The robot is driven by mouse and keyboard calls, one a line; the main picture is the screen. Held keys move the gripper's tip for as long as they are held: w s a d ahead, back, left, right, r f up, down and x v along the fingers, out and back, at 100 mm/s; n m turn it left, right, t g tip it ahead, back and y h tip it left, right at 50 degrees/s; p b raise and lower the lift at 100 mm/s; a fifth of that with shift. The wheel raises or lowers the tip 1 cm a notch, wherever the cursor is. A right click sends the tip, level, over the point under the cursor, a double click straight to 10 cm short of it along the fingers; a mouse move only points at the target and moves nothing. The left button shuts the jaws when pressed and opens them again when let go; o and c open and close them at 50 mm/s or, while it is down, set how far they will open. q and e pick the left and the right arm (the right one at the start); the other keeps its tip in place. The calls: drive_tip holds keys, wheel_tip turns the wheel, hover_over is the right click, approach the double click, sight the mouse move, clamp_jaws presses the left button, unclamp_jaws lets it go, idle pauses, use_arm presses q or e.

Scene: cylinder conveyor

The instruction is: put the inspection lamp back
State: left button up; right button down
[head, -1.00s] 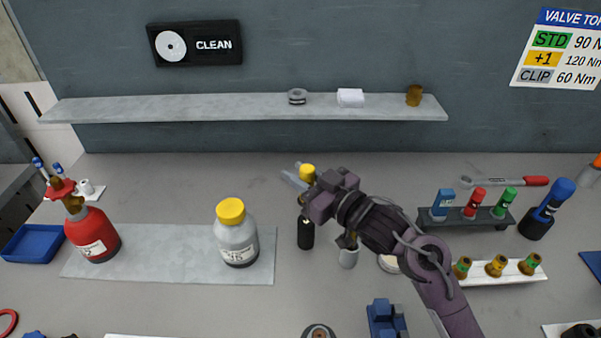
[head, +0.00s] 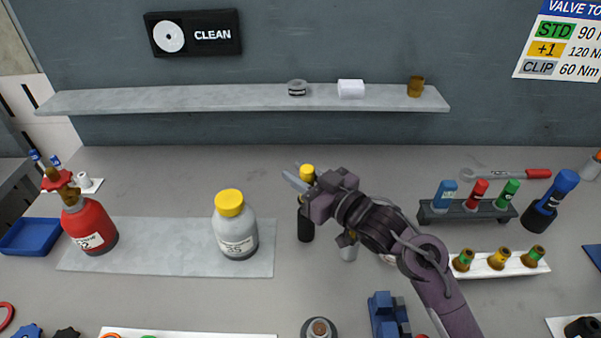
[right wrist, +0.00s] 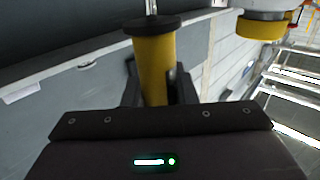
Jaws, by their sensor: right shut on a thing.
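The inspection lamp, as I take it, is a yellow cylinder (head: 307,172) with a black end, held upright in my right gripper (head: 299,181). In the right wrist view, the yellow body (right wrist: 156,72) stands between the two dark fingers, with a black cap on its end. A black upright cylinder (head: 306,228) stands directly below the gripper on the bench. The gripper hides the stretch between yellow and black, so I cannot tell whether they are joined. My left gripper is not in view.
A grey bottle with a yellow cap (head: 236,225) stands left on a grey mat (head: 150,258). A red bottle (head: 90,228) is further left. A dark rack (head: 466,217) stands to the right.

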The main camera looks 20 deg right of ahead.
drive_tip(key=shift+f+b, duration=1)
drive_tip(key=shift+f, duration=0.75)
drive_tip(key=c, duration=1.1)
unclamp_jaws()
drive_tip(key=shift+r, duration=0.15)
wheel_tip(320, 180, up, 6)
drive_tip(key=p, duration=0.6)
drive_tip(key=shift+f, duration=0.2)
